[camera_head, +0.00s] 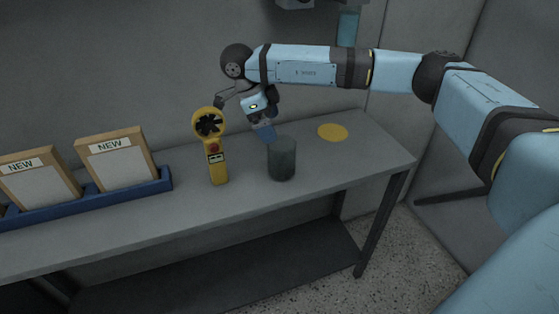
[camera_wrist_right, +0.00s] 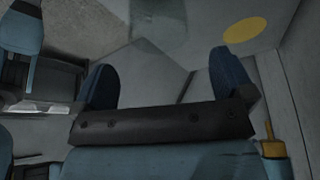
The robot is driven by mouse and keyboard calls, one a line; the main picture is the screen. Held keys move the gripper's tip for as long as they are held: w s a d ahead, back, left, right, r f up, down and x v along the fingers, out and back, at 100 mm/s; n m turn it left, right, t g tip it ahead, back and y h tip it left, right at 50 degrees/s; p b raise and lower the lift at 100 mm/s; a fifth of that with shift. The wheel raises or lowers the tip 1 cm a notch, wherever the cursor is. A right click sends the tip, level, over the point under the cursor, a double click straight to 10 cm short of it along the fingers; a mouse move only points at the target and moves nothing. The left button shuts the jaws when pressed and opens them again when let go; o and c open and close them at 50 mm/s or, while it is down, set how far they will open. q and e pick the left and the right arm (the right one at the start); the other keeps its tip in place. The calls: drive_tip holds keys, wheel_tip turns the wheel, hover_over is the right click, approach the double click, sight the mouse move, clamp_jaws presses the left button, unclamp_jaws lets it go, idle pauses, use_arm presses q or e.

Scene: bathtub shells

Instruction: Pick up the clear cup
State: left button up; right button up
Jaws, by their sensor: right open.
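The clear cup (camera_head: 282,160) is a dark, see-through grey tumbler standing upright on the grey table. My right gripper (camera_head: 265,132) is just behind and to the left of the cup's rim in the head view, tilted downward. In the right wrist view its two blue fingers (camera_wrist_right: 165,75) are spread wide with nothing between them. A faint see-through grey shape at the top of that view looks like the cup (camera_wrist_right: 158,28), beyond the fingertips. I cannot tell whether a finger touches the cup. My left gripper is not seen.
A yellow handheld fan-like tool (camera_head: 214,155) stands left of the cup. A yellow disc (camera_head: 332,132) lies flat at right, also visible in the wrist view (camera_wrist_right: 245,30). A blue rack (camera_head: 120,195) with framed "NEW" boards stands at left.

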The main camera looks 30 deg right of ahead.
sight(285, 151)
drive_tip(key=b+x, duration=0.1)
drive_tip(key=x, duration=0.8)
drive_tip(key=shift+s+d+f, duration=0.1)
drive_tip(key=shift+s+f, duration=0.1)
drive_tip(key=shift+f, duration=0.2)
drive_tip(key=c, duration=0.8)
